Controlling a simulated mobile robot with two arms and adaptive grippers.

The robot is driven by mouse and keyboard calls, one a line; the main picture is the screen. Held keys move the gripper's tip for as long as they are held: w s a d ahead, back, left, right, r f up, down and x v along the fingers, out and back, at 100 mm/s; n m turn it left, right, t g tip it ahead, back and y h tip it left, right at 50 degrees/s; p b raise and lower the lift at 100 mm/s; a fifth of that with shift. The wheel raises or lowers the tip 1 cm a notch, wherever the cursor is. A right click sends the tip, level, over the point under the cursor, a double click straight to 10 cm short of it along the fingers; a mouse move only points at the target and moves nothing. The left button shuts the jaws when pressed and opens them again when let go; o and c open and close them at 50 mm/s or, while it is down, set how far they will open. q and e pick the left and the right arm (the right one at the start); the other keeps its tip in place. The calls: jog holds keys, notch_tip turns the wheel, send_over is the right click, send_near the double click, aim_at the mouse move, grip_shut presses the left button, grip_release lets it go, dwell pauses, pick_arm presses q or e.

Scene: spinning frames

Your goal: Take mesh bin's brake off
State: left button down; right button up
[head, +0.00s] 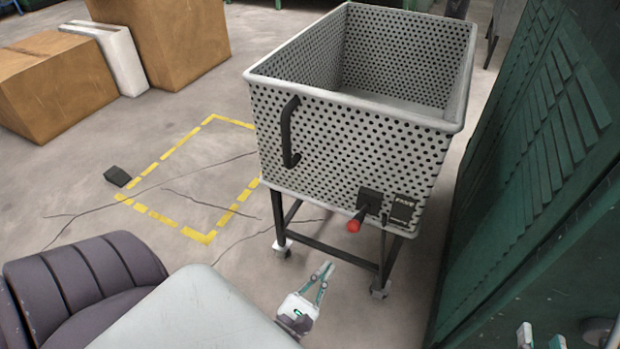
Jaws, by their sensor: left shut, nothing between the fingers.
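The mesh bin (348,157) is a light grey perforated box on a dark wheeled frame, with a black handle (287,132) on its near side. Low on that side is a black brake housing (370,198) with a red-tipped lever (354,225) that points down and toward me. A small dark label (403,207) sits to its right, too small to read surely. My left gripper (325,268) is shut and empty, below and left of the red tip and apart from it. My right gripper (541,335) is at the bottom right edge, its fingertips apart, partly cut off.
A green louvred cabinet (530,170) stands close on the bin's right. Yellow dashed floor marking (165,165) and a small black block (117,176) lie to the left. Cardboard boxes (55,85) stand at the back left. The floor left of the bin is mostly clear.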

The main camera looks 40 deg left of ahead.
pick_arm(q)
jog(key=shift+v, duration=2.3)
jog(key=shift+w+f, duration=0.1)
jog(key=shift+f, duration=0.05)
